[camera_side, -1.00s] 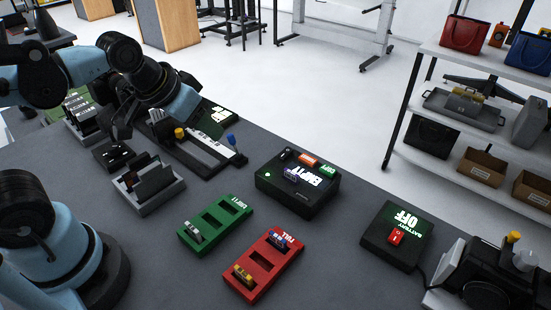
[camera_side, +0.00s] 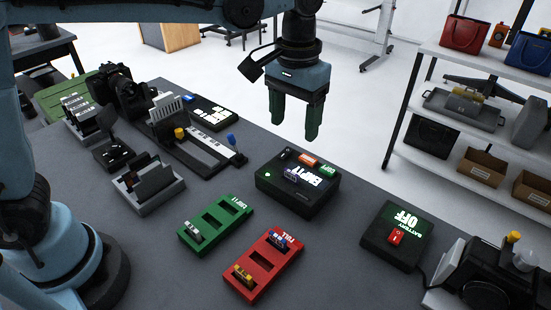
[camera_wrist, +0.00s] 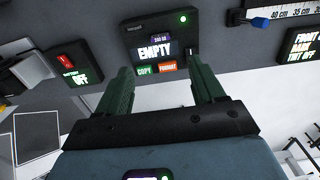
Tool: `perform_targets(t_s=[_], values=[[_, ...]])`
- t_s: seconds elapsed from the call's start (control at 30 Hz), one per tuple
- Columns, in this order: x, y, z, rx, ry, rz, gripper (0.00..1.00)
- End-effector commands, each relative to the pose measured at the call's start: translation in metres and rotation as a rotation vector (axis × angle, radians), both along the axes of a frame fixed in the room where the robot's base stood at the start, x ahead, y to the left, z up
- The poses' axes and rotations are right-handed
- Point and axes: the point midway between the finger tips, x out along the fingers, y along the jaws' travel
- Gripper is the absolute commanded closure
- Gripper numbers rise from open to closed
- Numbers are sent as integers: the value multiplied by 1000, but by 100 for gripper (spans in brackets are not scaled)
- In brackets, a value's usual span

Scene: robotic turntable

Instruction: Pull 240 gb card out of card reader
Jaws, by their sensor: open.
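The card reader (camera_side: 297,184) is a black box on the grey table with a lit "EMPTY" screen, an orange and a green button and a green light. A small purple card labelled 240 GB (camera_wrist: 161,38) sits in it above the screen; the card also shows in the side view (camera_side: 291,176). My gripper (camera_side: 295,135) is open and empty, pointing down above the reader's back edge, apart from it. In the wrist view its green fingers (camera_wrist: 160,75) frame the reader's buttons, and the card lies beyond them.
A green tray (camera_side: 214,224) and a red tray (camera_side: 263,266) hold small cards in front of the reader. A black battery box (camera_side: 394,236) with a red switch stands to its right. A ruler slide (camera_side: 209,143) with a blue knob is behind left.

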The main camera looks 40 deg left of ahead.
Motion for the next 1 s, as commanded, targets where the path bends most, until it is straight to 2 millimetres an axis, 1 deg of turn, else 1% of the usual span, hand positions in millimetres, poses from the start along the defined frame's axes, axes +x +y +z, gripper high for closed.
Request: perform_targets(t_s=[0.17,0.5,0.7,0.83,1.0], values=[[0,0,-20,0,-1,0,32],[0,0,-77,-1,-2,0,32],[0,0,-103,-1,-2,0,32],[0,0,-113,-1,-2,0,32],[0,1,-118,-1,-2,0,32]])
